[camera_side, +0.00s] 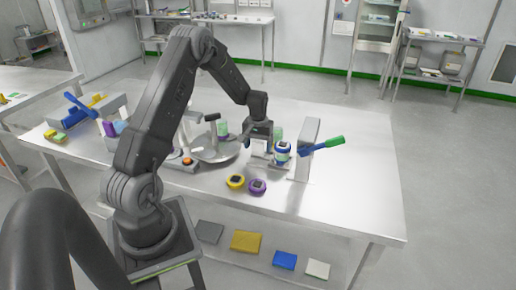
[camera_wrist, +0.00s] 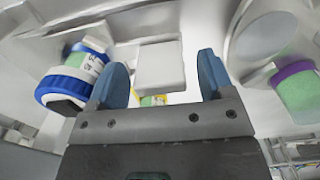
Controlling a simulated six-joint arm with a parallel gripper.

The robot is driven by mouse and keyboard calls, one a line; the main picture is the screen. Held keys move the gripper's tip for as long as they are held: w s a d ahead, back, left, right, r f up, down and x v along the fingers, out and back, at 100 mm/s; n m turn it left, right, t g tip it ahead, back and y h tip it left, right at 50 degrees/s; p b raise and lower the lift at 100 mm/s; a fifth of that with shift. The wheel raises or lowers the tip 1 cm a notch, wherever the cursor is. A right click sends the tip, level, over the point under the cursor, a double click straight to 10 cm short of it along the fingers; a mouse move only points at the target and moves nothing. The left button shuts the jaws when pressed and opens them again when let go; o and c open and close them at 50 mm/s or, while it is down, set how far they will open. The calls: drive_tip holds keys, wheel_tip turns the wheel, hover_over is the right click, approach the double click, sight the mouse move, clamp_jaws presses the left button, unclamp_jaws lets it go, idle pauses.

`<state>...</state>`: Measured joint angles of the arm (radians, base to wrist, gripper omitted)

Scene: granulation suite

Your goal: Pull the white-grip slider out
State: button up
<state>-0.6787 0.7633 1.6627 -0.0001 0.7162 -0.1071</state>
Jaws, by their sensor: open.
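A pale, blocky white grip (camera_wrist: 160,66) shows in the wrist view, in front of my gripper and between the lines of its two blue fingers. I take it for the slider's grip; its track is not clear. My gripper (camera_wrist: 161,80) is open, with a gap on either side of the grip and no contact that I can see. In the side view my gripper (camera_side: 260,140) points down over the table, left of a jar with a blue band (camera_side: 282,152). The slider is mostly hidden there behind the gripper and jar.
In the wrist view the blue-lidded jar (camera_wrist: 75,78) is close to the left finger, and a green jar with purple lid (camera_wrist: 298,88) is at right. Yellow (camera_side: 235,181) and purple (camera_side: 257,186) round items lie in front.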

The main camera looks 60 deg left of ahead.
drive_tip(key=shift+f, duration=0.75)
drive_tip(key=shift+c, duration=0.3)
